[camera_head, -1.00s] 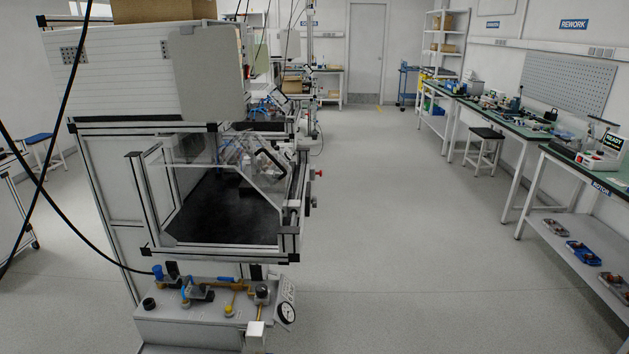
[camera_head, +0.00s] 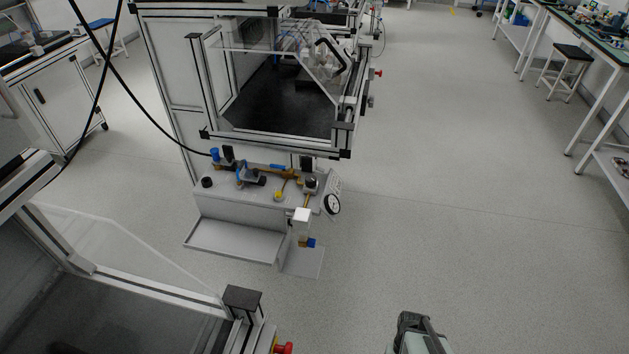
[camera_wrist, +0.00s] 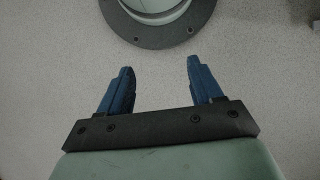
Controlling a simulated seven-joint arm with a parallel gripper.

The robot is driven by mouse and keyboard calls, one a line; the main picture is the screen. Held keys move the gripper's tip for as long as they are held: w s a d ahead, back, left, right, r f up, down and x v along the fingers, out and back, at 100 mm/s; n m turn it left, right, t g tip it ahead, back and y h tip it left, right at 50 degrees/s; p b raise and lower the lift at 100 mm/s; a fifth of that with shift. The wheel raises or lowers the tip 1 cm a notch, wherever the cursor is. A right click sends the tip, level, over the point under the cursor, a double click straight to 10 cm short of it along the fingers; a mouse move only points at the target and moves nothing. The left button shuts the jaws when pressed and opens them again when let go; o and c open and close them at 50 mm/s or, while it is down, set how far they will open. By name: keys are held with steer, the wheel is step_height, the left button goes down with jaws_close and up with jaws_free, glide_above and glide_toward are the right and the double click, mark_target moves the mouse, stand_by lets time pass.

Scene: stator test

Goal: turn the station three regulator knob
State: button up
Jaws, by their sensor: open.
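A pneumatic panel (camera_head: 262,212) sticks out low on the front of the machine in the head view. No station number is legible, so I cannot tell whether this is station three. My gripper (camera_wrist: 160,67) shows in the wrist view with its two blue fingers wide apart and nothing between them. It is over bare floor, away from any knob. The panel is not in the wrist view.
A framed machine enclosure (camera_head: 280,110) with clear guards stands above the panel. Another framed enclosure (camera_head: 130,285) is close at lower left, with a red button (camera_head: 282,348) at its corner. Black cables hang at upper left. Open floor (camera_head: 450,200) lies to the right, before a stool (camera_head: 566,65).

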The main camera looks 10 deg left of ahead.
steer(key=w+a+r+n+t, duration=0.1)
steer(key=w+a+r+t, duration=0.1)
steer(key=w+r, duration=0.7)
steer(key=w+a+r+n+t, duration=0.25)
steer(key=w+r, duration=0.35)
steer(key=w, duration=0.6)
steer(key=w+a+r+n+t, duration=0.1)
steer(key=w+a+r, duration=0.2)
steer(key=w+r, duration=0.6)
step_height(320, 180, up, 24)
steer(key=n, duration=1.3)
glide_above(311, 178)
step_height(311, 178, down, 13)
steer(key=shift+f, duration=0.2)
steer(key=c, duration=1.1)
steer(key=shift+o, duration=0.2)
